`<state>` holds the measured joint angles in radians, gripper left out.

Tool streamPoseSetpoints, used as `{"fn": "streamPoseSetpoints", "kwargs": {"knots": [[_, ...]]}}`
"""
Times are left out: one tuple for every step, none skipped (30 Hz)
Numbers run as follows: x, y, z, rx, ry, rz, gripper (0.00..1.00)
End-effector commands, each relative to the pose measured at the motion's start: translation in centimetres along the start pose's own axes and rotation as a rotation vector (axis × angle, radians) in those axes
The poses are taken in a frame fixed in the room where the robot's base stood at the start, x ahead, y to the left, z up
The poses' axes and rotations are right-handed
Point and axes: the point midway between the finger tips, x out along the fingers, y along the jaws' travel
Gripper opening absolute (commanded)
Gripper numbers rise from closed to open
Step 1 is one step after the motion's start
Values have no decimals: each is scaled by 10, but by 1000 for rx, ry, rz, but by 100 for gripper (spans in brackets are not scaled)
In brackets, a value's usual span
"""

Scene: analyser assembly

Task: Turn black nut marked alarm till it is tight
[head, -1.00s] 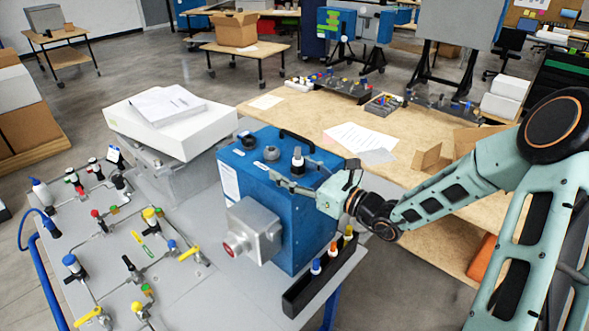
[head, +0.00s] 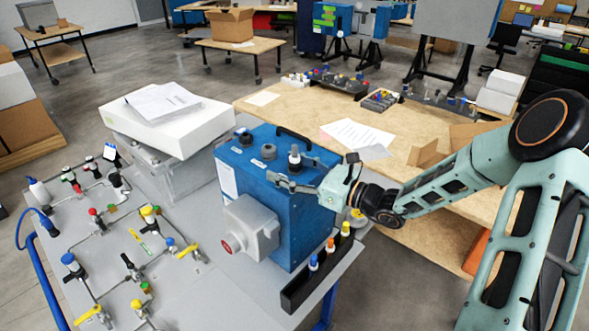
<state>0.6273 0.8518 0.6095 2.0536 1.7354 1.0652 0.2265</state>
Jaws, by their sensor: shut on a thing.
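The blue analyser box (head: 300,226) stands on the grey bench, with dark round fittings (head: 268,152) and a taller black-and-white fitting (head: 295,158) on its top. My gripper (head: 281,181) reaches in from the right, its fingers lying low across the near part of the box top, just in front of the taller fitting. The fingers are shut on a small part that they mostly hide; it is at the place of a black nut. No alarm marking can be read at this size.
A grey housing with a red port (head: 249,226) juts from the box front. A black rack (head: 320,270) with coloured caps stands close below my wrist. A black handle (head: 294,138) arches behind the fittings.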

Motion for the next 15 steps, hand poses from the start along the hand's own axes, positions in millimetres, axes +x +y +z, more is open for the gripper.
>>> {"fn": "streamPoseSetpoints", "kwargs": {"knots": [[2, 7, -1, 4, 1, 15, 51], [2, 7, -1, 3, 0, 15, 51], [2, 7, -1, 3, 1, 15, 51], [2, 7, -1, 3, 0, 15, 51], [2, 7, -1, 3, 0, 15, 51], [2, 7, -1, 3, 0, 15, 51], [2, 7, -1, 3, 0, 15, 51], [2, 7, -1, 2, 0, 17, 51], [2, 6, 0, 1, -1, 25, 51], [2, 5, 0, 0, -3, 33, 51], [2, 5, 0, 0, -4, 47, 51], [1, 4, 1, -1, -6, 69, 51], [1, 4, 1, -1, -6, 87, 51], [0, 4, 1, -1, -5, 106, 51], [-1, 4, 0, 0, -2, 131, 51]]}}
